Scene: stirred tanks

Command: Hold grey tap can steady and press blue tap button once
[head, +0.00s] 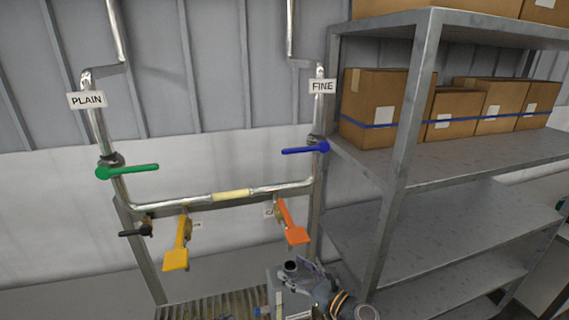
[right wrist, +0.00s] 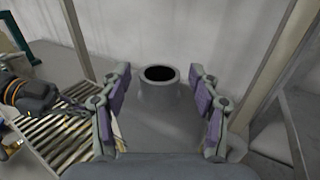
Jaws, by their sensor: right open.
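The grey can (right wrist: 160,100) stands below me in the right wrist view, its round dark mouth facing up. In the head view its neck (head: 290,267) shows beside my right gripper (head: 312,272). My right gripper (right wrist: 160,95) is open, with purple-padded fingers on both sides of the can's neck and gaps visible. A blue lever handle (head: 305,149) sits on the pipe under the FINE sign; I see no separate blue button. What looks like my left gripper (right wrist: 75,104) shows at the left of the right wrist view, too small to tell its jaws.
A green lever (head: 128,171) is on the PLAIN pipe. A yellow paddle (head: 177,247) and an orange paddle (head: 292,224) hang below the crossbar. A slatted grate (head: 212,304) lies below. A metal shelf (head: 450,160) with cardboard boxes (head: 385,105) stands close on the right.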

